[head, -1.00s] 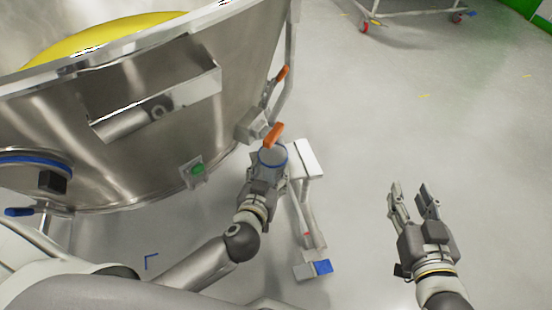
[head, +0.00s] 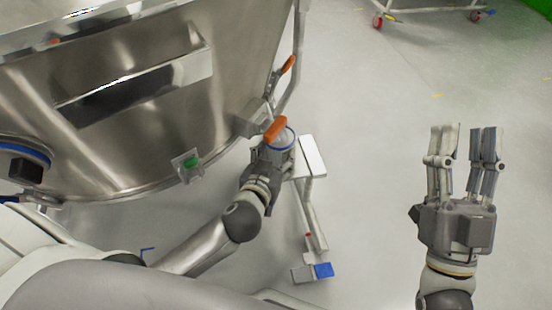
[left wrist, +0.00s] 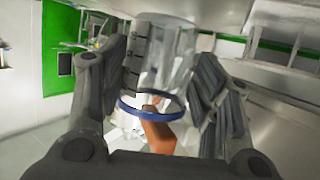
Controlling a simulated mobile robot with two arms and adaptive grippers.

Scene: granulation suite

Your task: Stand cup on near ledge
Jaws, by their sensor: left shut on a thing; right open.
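The clear cup with a blue rim (head: 284,138) is held in my left gripper (head: 271,152), beside the steel vessel's lower right side. In the left wrist view the clear cup (left wrist: 165,60) stands between the two fingers, its blue ring (left wrist: 150,108) toward the palm. An orange lever (head: 275,130) overlaps the cup's rim in the head view; I cannot tell whether they touch. A flat pale ledge (head: 312,157) tops the frame leg just right of and below the cup; the cup appears apart from it. My right gripper (head: 466,140) is open and empty over the floor.
The large steel vessel (head: 120,150) fills the left, with a rectangular recessed pocket (head: 135,88) and a green button (head: 191,162). Another orange lever (head: 288,64) sits on its post. A caster with a blue pedal (head: 323,270) is below.

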